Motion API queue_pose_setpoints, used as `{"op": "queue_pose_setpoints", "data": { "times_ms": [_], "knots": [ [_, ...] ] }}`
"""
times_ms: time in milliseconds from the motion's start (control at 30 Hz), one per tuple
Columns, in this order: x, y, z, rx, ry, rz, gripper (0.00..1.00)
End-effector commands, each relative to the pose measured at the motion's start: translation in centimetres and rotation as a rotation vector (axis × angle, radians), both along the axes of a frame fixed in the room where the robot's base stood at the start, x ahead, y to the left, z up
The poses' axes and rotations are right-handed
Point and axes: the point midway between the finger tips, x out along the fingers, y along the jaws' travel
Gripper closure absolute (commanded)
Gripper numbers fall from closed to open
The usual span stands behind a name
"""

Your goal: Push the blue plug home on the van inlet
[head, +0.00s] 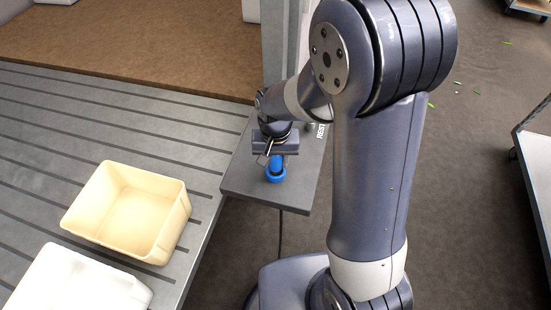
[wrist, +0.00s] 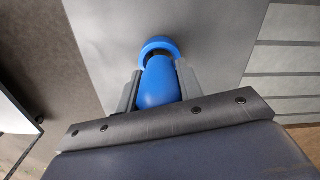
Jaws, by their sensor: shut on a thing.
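The blue plug (head: 275,176) shows just below my gripper (head: 275,157) in the head view, over a dark grey surface. In the wrist view the blue plug (wrist: 158,90) has a rounded body and a wider round collar at its far end. My gripper (wrist: 159,80) is shut on the plug body, with one finger on each side. No van inlet can be made out apart from the plug. I cannot tell whether the collar touches anything or how far in the plug is.
The dark grey shelf (head: 240,185) under the plug adjoins a slatted grey bench (head: 60,120). A cream bin (head: 130,210) and a white bin (head: 75,285) stand on the bench. A grey post (head: 277,45) rises behind my gripper. A dark cable (head: 280,235) hangs below the shelf.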

Motion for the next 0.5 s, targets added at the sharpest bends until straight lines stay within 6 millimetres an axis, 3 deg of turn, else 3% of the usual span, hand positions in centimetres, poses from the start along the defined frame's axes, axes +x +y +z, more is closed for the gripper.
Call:
{"op": "queue_pose_setpoints", "data": {
  "times_ms": [500],
  "knots": [
    [0.00, 0.00, -0.58, 0.000, 0.000, 0.000, 0.89]
  ]
}}
